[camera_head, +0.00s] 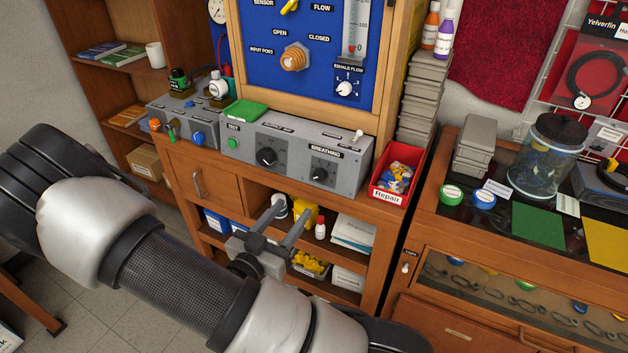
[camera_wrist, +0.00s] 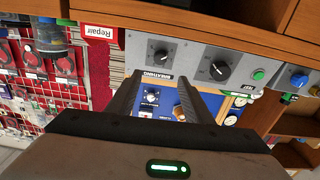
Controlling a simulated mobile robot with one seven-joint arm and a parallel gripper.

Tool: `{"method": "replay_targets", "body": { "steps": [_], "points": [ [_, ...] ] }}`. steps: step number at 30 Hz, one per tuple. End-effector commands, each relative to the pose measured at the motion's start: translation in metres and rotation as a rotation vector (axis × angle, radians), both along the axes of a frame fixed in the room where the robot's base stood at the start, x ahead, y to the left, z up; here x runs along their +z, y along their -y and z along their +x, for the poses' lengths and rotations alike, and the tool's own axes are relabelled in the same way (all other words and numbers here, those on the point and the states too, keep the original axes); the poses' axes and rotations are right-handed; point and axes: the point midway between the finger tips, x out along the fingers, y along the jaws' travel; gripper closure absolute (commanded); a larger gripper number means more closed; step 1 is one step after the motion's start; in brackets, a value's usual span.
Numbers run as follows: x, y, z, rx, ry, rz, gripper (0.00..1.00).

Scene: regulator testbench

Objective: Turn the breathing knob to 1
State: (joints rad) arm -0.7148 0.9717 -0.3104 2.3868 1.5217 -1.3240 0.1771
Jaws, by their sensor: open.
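The breathing knob (camera_head: 319,172) is a small black dial on the right part of a grey control box (camera_head: 346,179), under the BREATHING label. It also shows in the wrist view (camera_wrist: 160,56), where the picture is upside down. Its scale marks are too small to read, so I cannot tell its setting. My gripper (camera_head: 289,210) is open and empty, in front of the cabinet and below the box in the head view. In the wrist view its two fingers (camera_wrist: 159,82) reach toward the box's front, apart from the knob.
A larger black dial (camera_head: 267,157) and a green button (camera_head: 232,143) share the box. A red Repair bin (camera_head: 397,173) stands to its right. A smaller grey box with a blue knob (camera_head: 198,137) stands to the left. An open shelf with bottles and boxes lies below.

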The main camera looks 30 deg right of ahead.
Motion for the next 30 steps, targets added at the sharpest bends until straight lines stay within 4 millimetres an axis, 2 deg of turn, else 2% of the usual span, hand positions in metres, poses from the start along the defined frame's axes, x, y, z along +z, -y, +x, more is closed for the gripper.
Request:
{"method": "replay_targets", "body": {
  "steps": [3, 15, 21, 30],
  "points": [
    [0.000, 0.025, 0.013, -0.006, 0.001, 0.000, 0.54],
    [0.000, 0.096, 0.056, -0.003, 0.001, 0.002, 0.54],
    [-0.001, 0.116, 0.069, -0.001, 0.000, 0.002, 0.54],
    [-0.001, 0.121, 0.073, 0.001, -0.001, 0.003, 0.54]
  ]
}}
